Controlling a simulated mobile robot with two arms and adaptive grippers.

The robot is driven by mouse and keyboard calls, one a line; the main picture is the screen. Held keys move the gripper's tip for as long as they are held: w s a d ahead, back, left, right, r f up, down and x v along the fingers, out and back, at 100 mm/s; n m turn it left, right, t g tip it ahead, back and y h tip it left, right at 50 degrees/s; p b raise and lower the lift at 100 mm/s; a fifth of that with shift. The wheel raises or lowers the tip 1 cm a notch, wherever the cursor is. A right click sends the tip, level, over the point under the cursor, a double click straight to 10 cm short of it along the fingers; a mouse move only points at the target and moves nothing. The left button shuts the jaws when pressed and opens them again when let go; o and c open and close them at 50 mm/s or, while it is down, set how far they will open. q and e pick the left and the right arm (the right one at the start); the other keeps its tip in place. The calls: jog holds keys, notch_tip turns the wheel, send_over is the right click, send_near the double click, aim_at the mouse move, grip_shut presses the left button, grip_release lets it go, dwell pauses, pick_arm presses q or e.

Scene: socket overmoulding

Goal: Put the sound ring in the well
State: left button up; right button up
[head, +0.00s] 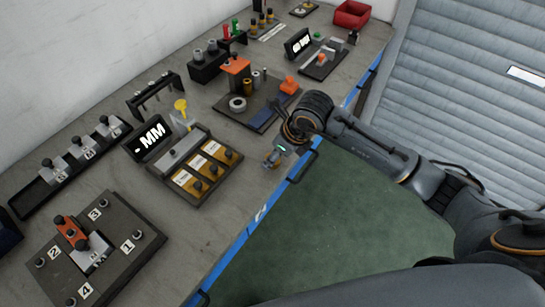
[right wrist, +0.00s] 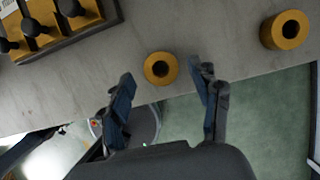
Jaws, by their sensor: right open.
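In the right wrist view, a gold ring (right wrist: 160,68) with a dark hole lies on the bench near its front edge. A second gold ring (right wrist: 286,30) lies farther right; I cannot tell which is the sound one. My right gripper (right wrist: 161,74) is open, its fingers reaching to either side of the first ring without visibly gripping it. In the head view my right gripper (head: 272,160) is low at the bench's front edge, and its wrist hides what is behind. A pale round collar (head: 238,104) sits on a dark plate (head: 262,119); whether it is the well is unclear.
A tray with gold pads and black knobs (head: 207,172) stands just left of my right gripper. A numbered plate (head: 120,250) is at the front left.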

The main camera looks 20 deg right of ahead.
jog(key=shift+x, duration=0.9)
jog(key=shift+c, duration=0.5)
grip_shut()
jog(key=shift+r, duration=0.15)
